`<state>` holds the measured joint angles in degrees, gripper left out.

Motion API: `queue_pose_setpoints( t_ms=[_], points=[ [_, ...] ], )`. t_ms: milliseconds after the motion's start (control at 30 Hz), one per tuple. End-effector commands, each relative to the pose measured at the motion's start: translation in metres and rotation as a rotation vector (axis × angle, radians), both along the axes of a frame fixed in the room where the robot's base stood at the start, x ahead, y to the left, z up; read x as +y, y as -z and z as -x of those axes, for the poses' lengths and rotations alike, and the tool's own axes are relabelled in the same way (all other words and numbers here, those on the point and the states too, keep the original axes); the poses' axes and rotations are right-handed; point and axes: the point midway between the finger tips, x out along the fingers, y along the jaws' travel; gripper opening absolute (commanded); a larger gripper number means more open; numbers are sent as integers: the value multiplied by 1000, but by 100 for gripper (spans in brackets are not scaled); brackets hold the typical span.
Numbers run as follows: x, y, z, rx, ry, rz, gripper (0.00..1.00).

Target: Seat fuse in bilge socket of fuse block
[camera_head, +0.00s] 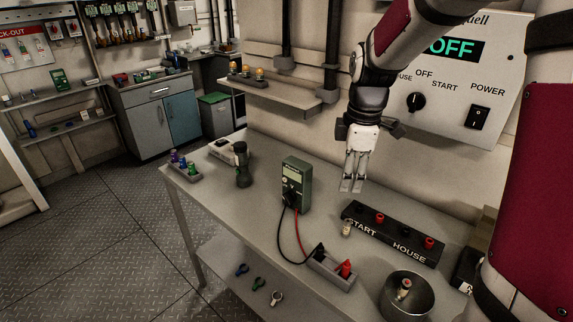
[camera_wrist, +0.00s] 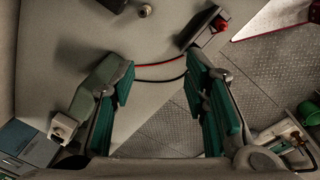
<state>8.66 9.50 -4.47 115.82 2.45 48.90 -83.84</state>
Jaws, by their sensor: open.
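The black fuse block (camera_head: 393,239) lies on the bench, with START and HOUSE labels on its front and red pieces on top. No bilge label is readable. A small pale cylindrical fuse (camera_head: 346,229) stands on the bench beside the START end; in the wrist view a small round piece, likely this fuse (camera_wrist: 145,10), shows at the top edge. Another small cylinder (camera_head: 404,289) with a reddish top is at the round metal tin. My gripper (camera_head: 352,187) points down above the bench, behind the block's left end, open and empty. Its teal-padded fingers (camera_wrist: 162,75) stand apart in the wrist view.
A green multimeter (camera_head: 296,186) stands left of my gripper, its red and black leads running to a grey holder (camera_head: 331,274). A round tin (camera_head: 407,302) sits at the front right. A control panel (camera_head: 455,75) reading OFF is on the wall behind.

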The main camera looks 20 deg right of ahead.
Motion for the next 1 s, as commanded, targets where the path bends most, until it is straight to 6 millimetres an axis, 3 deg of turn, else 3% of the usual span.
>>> queue_pose_setpoints(
  t_ms=[100,300,533,800,1000],
  points=[
    [-19,37,-22,53,-152,10,41],
    [-37,73,-40,95,-323,14,41],
    [-40,96,-42,107,-364,14,41],
    [-40,146,-42,107,-362,13,41],
    [-40,164,-42,105,-363,14,41]
  ],
)
